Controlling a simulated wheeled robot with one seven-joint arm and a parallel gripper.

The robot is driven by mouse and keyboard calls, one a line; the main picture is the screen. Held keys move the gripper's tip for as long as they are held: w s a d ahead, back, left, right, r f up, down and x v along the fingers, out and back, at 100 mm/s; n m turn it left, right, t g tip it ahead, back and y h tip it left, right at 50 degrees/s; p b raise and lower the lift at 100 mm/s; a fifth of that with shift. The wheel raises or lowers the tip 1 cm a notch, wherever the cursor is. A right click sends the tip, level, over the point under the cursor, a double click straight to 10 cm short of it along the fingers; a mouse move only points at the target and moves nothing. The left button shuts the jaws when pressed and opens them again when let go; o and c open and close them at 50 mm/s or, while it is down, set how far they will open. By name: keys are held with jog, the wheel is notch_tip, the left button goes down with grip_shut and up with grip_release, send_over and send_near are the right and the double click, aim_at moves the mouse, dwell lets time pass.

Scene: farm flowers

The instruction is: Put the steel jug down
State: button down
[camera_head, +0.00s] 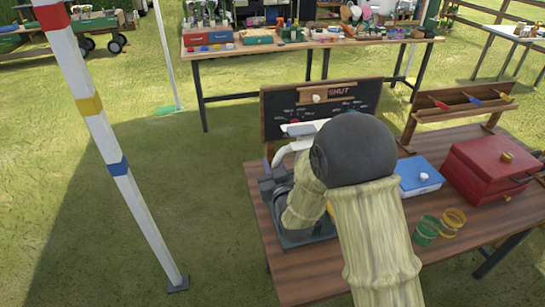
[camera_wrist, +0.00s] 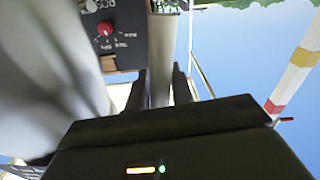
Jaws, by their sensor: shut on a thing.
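In the wrist view my gripper (camera_wrist: 160,92) is shut on a grey upright bar, which looks like the handle of the steel jug (camera_wrist: 161,58). A large blurred grey shape beside it at the left looks like the jug's body. In the head view a pale curved piece (camera_head: 284,152), apparently part of the jug, shows left of my arm, in front of the black board. My arm hides most of it. I cannot tell whether the jug's base touches anything.
The wooden table (camera_head: 302,284) carries a blue box (camera_head: 417,177), a red case (camera_head: 495,172), green (camera_head: 426,231) and yellow (camera_head: 453,221) rings, and a black board (camera_head: 272,112) with a SHUT sign. A striped post (camera_head: 138,210) stands left. The table's front strip looks clear.

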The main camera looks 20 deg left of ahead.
jog(key=shift+f, duration=0.25)
jog(key=c, duration=1.6)
grip_release()
jog(key=shift+f, duration=0.3)
jog(key=o, duration=0.4)
jog(key=shift+r, duration=0.1)
jog(key=shift+c, duration=0.2)
